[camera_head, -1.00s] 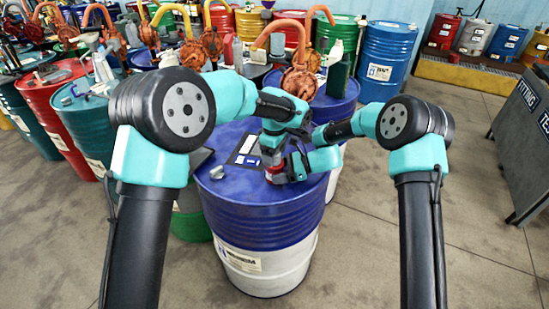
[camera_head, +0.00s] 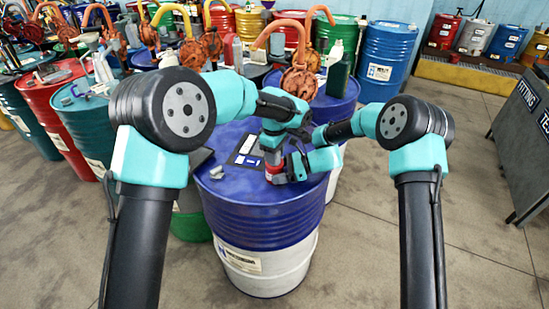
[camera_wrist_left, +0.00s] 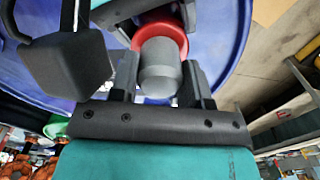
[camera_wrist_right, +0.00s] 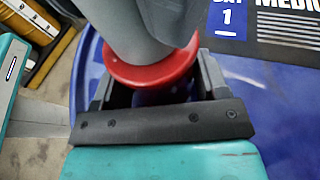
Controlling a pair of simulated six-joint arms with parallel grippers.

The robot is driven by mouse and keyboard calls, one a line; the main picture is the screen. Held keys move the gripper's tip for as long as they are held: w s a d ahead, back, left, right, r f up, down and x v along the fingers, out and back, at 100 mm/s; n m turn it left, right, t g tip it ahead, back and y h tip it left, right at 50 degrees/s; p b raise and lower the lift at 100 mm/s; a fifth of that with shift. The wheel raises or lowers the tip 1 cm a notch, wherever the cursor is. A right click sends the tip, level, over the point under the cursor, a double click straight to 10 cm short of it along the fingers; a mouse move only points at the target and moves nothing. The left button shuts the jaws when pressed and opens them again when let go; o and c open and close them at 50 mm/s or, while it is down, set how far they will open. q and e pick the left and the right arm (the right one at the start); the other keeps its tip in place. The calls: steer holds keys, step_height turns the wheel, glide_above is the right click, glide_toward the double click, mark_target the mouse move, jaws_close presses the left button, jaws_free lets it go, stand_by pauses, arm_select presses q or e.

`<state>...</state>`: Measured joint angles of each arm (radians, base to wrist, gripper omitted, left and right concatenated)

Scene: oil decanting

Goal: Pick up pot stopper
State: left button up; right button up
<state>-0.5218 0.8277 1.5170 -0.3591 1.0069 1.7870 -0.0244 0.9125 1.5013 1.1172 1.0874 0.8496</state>
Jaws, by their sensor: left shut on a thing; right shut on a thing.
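A grey stopper-like piece (camera_head: 269,158) with a red ring-shaped part (camera_head: 272,173) below it stands at the right of the blue drum top (camera_head: 232,190). My left gripper (camera_head: 272,143) is shut around the grey part from above. In the left wrist view the rounded grey end (camera_wrist_left: 160,70) sits between the fingers, with the red ring (camera_wrist_left: 160,35) behind it. My right gripper (camera_head: 283,172) is low at the drum top, shut at the red part. In the right wrist view the red flange (camera_wrist_right: 150,75) lies between its fingers. I cannot tell whether grey and red are one piece.
A small grey metal piece (camera_head: 217,172) lies on the drum's left side. A label (camera_head: 248,150) is on the drum top. Another blue drum with an orange pump (camera_head: 299,80) stands close behind. Several drums crowd the back left.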

arm_select(q)
step_height(320, 180, up, 10)
stand_by(0.7)
arm_select(e)
steer(key=o, duration=0.8)
steer(key=shift+d, duration=0.15)
steer(key=v, duration=1.1)
steer(key=shift+d+r, duration=0.2)
steer(key=shift+d, duration=0.15)
